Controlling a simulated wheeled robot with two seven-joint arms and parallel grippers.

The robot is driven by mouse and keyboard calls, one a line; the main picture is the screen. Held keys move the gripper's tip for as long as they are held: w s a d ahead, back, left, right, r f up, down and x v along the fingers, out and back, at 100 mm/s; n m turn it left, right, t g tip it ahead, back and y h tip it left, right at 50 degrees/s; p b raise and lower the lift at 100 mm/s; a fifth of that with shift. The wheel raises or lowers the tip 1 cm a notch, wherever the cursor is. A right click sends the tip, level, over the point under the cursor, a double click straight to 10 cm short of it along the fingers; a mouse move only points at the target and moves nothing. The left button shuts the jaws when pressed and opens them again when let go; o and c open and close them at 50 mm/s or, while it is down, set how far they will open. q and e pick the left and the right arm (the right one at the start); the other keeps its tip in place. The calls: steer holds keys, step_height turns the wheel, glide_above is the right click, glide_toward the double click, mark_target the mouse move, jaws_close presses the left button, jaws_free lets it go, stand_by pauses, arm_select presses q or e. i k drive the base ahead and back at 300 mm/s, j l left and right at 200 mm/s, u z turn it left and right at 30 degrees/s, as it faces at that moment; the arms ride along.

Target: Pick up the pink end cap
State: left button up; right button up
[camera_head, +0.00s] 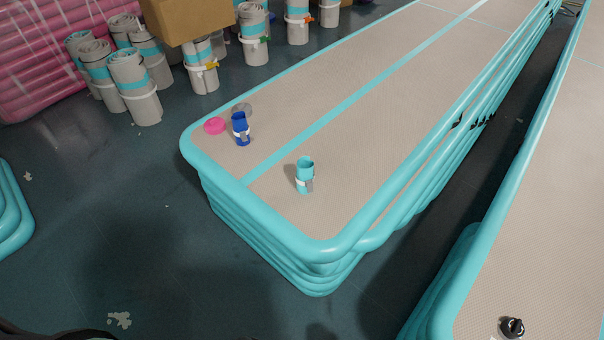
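The pink end cap (214,126) is a small round pink piece. It lies on the near left corner of the stacked beige and turquoise inflatable tracks (272,217). A blue bottle-like object (241,129) stands just right of it, with a small gap or touching; I cannot tell which. A grey round piece (242,109) lies behind the blue object. A turquoise cup-like object with a pale label (305,175) stands farther right on the same track. Neither of my grippers shows in the head view.
Rolled grey mats (133,87) stand on the dark floor (120,220) at the upper left, with a cardboard box (187,20) above some. Another track stack (540,190) lies right, with a dark object (511,327) on it. Floor left of the middle stack is mostly clear.

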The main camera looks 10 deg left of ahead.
mark_target(214, 126)
steer(key=i+j, duration=0.15)
steer(key=j, duration=0.25)
steer(key=i+j+z, duration=0.15)
steer(key=j, duration=0.2)
steer(key=i+j, duration=0.1)
steer(key=j, duration=0.3)
steer(key=z, duration=0.05)
